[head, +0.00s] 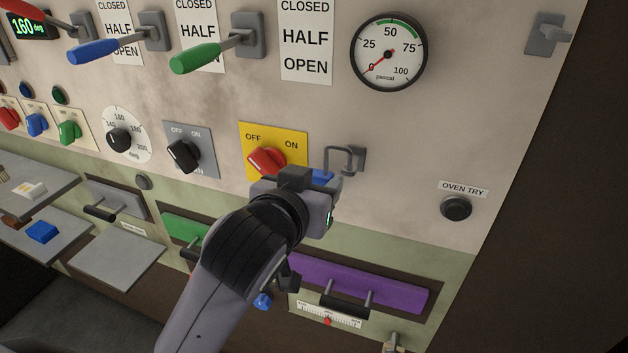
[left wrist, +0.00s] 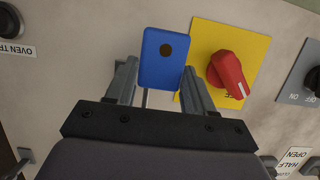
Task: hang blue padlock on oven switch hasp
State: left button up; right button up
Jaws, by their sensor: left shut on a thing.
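The blue padlock (head: 322,176) is held in my left gripper (head: 314,182), just right of the red oven switch (head: 266,161) on its yellow OFF/ON plate (head: 291,136). In the left wrist view the padlock's blue body (left wrist: 165,60) with a dark round spot sits between the two fingers (left wrist: 158,85). A grey loop (head: 340,150) rises above the body, beside the small grey hasp plate (head: 359,157). I cannot tell whether the shackle passes through the hasp or only lies in front of it. My gripper hides most of the padlock in the head view. My right gripper is out of view.
A grey OFF/ON switch (head: 184,154) stands to the left. The OVEN TRY button (head: 456,208) is to the right, with bare panel between. A purple drawer front (head: 395,291) lies below. The gauge (head: 388,52) and coloured levers are above.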

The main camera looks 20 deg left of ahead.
pick_arm(q)
jog(key=shift+f+b, duration=0.7)
jog(key=shift+f, duration=0.5)
jog(key=o, duration=1.3)
jog(key=shift+s, duration=0.15)
jog(key=p+v, duration=0.4)
jog(key=v, duration=0.3)
jog(key=shift+r, duration=0.1)
